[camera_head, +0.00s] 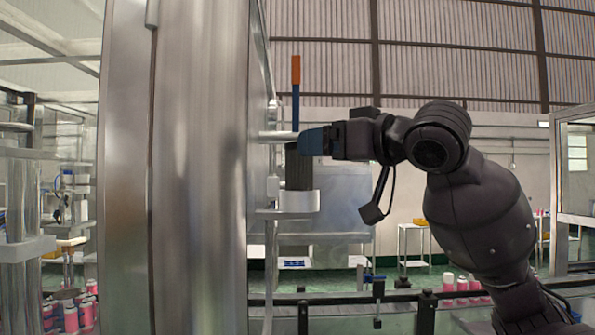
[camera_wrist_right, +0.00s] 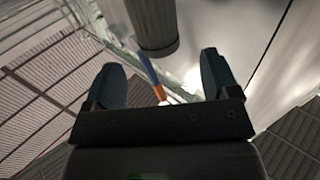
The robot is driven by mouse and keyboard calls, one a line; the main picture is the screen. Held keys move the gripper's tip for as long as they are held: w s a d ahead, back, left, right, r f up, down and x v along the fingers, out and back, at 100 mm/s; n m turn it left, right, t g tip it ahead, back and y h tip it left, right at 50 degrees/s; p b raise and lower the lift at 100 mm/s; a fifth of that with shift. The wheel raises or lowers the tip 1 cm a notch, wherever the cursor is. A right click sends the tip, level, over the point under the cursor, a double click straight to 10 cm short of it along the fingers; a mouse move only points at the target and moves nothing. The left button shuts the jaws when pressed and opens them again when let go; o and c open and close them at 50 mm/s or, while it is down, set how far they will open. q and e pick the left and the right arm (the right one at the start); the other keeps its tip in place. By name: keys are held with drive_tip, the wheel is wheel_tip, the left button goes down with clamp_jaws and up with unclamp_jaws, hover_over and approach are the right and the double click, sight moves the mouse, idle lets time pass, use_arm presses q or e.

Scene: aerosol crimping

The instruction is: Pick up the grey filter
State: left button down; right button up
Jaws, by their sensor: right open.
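The grey filter (camera_head: 298,170) is a dark grey upright cylinder. It sits in a white ring holder (camera_head: 298,201) on the side of the metal cabinet. In the right wrist view the filter (camera_wrist_right: 150,22) shows at the top centre, beyond the fingertips. My right gripper (camera_head: 312,142) is at the filter's upper end, reaching in from the right. In its wrist view the two fingers (camera_wrist_right: 160,78) are wide apart with no object gripped. Whether a finger touches the filter cannot be told. My left gripper is out of view.
A large metal cabinet (camera_head: 200,170) fills the left-centre, close to the filter. A blue rod with an orange end (camera_head: 296,85) rises behind the gripper. Pink-and-white cans (camera_head: 460,288) stand on a conveyor at the lower right. Open air lies right of the filter, below my arm.

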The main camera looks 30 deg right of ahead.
drive_tip(key=p+x, duration=0.2)
drive_tip(key=x, duration=0.4)
drive_tip(key=shift+w+d+r, duration=0.1)
drive_tip(key=shift+w, duration=0.15)
drive_tip(key=c, duration=1)
